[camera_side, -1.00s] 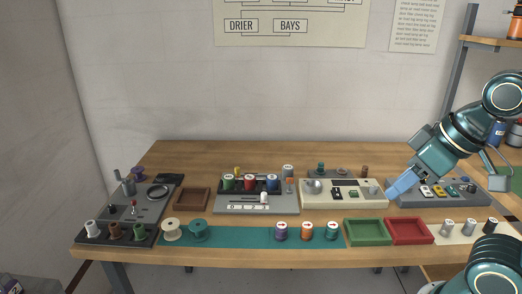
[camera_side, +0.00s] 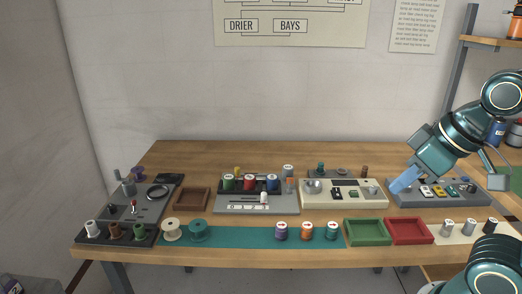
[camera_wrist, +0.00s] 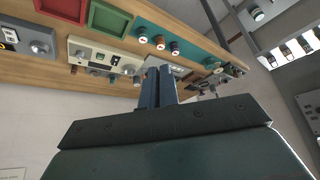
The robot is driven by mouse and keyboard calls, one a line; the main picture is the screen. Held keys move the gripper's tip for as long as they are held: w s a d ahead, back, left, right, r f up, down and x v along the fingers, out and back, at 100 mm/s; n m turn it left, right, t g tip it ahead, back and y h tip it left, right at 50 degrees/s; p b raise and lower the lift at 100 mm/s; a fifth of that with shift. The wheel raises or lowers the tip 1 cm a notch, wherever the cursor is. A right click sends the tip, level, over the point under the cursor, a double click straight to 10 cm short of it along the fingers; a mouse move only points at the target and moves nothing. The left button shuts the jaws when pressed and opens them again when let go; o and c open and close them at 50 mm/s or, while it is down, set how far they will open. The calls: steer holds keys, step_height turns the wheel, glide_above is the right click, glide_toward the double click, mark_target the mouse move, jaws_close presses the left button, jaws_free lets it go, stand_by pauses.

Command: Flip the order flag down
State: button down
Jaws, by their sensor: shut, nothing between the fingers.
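My gripper (camera_side: 396,188) is at the right of the bench, with its blue fingers shut and empty. They point down and left, in front of or above the right-hand grey panel (camera_side: 470,201); contact cannot be told. In the wrist view the two fingers (camera_wrist: 159,74) lie side by side. I cannot make out for sure which part is the order flag.
A cream panel (camera_side: 340,201) with a round silver part lies left of my gripper. A green tray (camera_side: 365,242) and a red tray (camera_side: 410,241) sit at the front. Several spools stand on the teal mat (camera_side: 258,238).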

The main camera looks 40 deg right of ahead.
mark_target(290, 184)
steer(key=w+d+f+n+g+h, duration=0.1)
steer(key=w+d+n, duration=0.25)
steer(key=w, duration=1.05)
steer(key=w+d+f+n+g+h, duration=0.1)
steer(key=w+f+n, duration=0.4)
steer(key=w+f, duration=0.5)
steer(key=w+h, duration=0.1)
steer(key=w, duration=0.3)
steer(key=shift+d, duration=0.3)
steer(key=shift+f+n, duration=0.15)
steer(key=shift+n, duration=0.1)
steer(key=x, duration=0.9)
steer(key=shift+d+f, duration=0.15)
steer(key=shift+f, duration=0.2)
steer(key=shift+w+d, duration=0.7)
steer(key=shift+d, duration=0.05)
steer(key=shift+w+d, duration=0.7)
